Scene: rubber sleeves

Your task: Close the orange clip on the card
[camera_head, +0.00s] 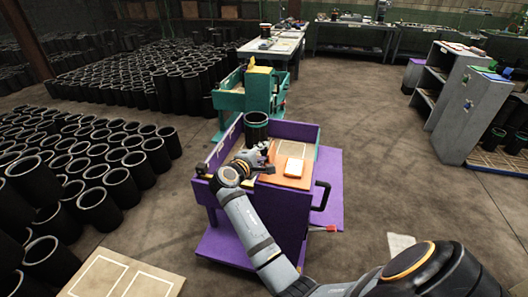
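A purple cart (306,131) stands in the middle of the view. An orange, board-like piece (303,183) lies on the right part of its top. A small white block (294,168) with an orange edge rests on that piece. I cannot make out a separate orange clip or card at this size. My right gripper (268,160) is over the cart top, close to the left edge of the orange piece. Its fingers are small and dark, so I cannot tell whether they are open or touching anything. My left gripper is not in view.
A black sleeve (256,127) stands on the cart's far part. A black handle (320,195) sticks out on the cart's right. A teal cart (230,101) stands behind. Many black sleeves (122,186) fill the left floor.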

